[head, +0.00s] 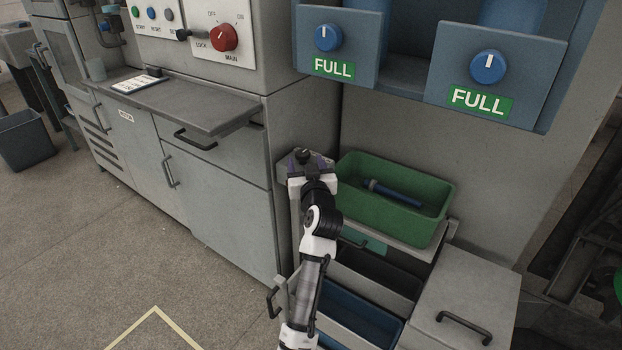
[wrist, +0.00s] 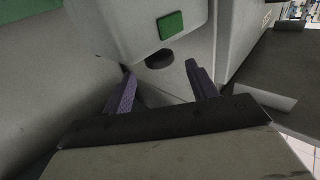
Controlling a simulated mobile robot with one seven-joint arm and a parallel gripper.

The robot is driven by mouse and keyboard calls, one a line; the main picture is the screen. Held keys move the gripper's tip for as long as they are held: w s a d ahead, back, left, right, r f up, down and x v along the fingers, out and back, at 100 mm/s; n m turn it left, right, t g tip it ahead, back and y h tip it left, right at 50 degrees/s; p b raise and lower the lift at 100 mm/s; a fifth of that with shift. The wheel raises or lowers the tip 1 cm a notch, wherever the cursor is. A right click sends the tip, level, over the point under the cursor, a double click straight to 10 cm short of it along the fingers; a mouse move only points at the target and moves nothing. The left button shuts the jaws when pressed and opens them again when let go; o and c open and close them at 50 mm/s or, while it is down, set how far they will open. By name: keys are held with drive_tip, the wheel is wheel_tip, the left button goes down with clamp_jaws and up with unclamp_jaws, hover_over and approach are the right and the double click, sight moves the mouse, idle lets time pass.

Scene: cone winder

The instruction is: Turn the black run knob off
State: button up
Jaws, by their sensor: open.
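My gripper (head: 312,163) is low in front of the machine, left of the green bin. In the wrist view its two purple fingers (wrist: 162,82) are apart with nothing between them. A dark round knob (wrist: 160,60) shows beyond the fingertips, roughly centred between them, on a pale grey housing below a green square (wrist: 171,25). I see no contact with it. A small black piece shows at the gripper's far end in the head view (head: 300,155); I cannot tell for sure that it is the same knob. No run label or pointer mark is readable.
The green bin (head: 358,211) holds a blue tube (head: 396,193), close right of my gripper. Drawers and a grey cabinet (head: 225,205) stand around it. Above are a red main knob (head: 223,38) and blue knobs (head: 487,67) marked FULL. Open floor (head: 110,255) lies left.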

drive_tip(key=s+d, duration=0.1)
drive_tip(key=s, duration=0.7)
drive_tip(key=shift+s+d, duration=0.1)
